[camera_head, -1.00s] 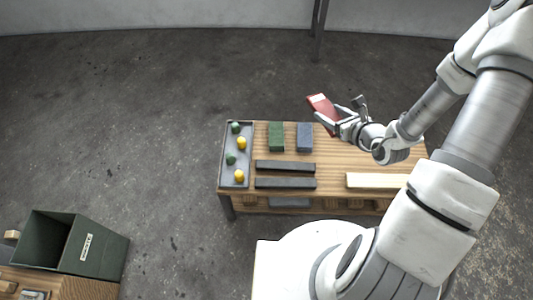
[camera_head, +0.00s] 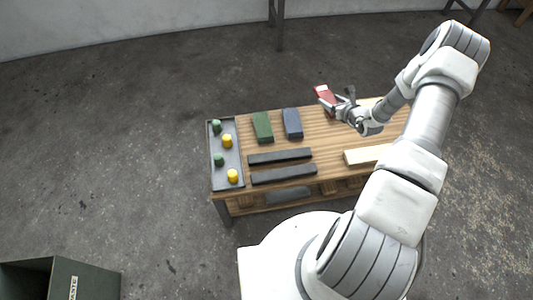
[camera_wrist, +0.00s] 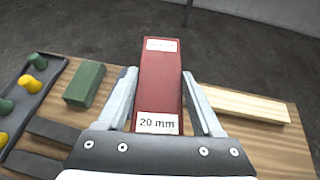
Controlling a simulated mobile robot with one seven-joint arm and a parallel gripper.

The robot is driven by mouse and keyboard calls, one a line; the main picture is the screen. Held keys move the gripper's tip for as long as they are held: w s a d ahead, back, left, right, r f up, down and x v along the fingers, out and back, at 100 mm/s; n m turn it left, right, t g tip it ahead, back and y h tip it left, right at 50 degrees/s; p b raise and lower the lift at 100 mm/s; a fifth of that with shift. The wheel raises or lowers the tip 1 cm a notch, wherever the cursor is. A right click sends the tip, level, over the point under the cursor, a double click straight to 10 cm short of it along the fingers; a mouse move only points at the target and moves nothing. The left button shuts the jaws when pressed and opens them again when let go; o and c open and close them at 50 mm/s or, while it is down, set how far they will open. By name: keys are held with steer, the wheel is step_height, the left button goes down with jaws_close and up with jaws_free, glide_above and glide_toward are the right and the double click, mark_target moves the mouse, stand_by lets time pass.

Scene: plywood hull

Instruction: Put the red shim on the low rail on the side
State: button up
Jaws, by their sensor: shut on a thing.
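The red shim (camera_head: 323,93) is a long block held in my gripper (camera_head: 335,102), above the far right part of the wooden table. In the wrist view the shim (camera_wrist: 160,80) sits between the two fingers, with a white "20 mm" label on its near end and another label at its far end. My gripper is shut on it. Two dark rails, a farther one (camera_head: 280,157) and a nearer one (camera_head: 284,174), lie parallel on the table, left of my gripper. I cannot tell which is the low rail.
A green block (camera_head: 262,127) and a blue block (camera_head: 292,123) stand behind the rails. A grey tray (camera_head: 226,183) with green and yellow pegs is at the table's left end. A pale wood strip (camera_head: 365,155) lies at the right. A dark green bin (camera_head: 85,280) stands lower left.

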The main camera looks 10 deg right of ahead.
steer(key=w+d+f+m+h+b, duration=0.2)
steer(key=d+f+b, duration=0.1)
steer(key=d+f, duration=0.6)
steer(key=b, duration=0.1)
glide_above(316, 142)
step_height(316, 142, down, 8)
steer(key=shift+d+r, duration=0.1)
steer(key=shift+r, duration=0.15)
steer(key=shift+f+b, duration=0.85)
steer(key=shift+f, duration=1.15)
steer(key=shift+f, duration=0.15)
steer(key=o, duration=1.1)
steer(key=shift+o, duration=0.2)
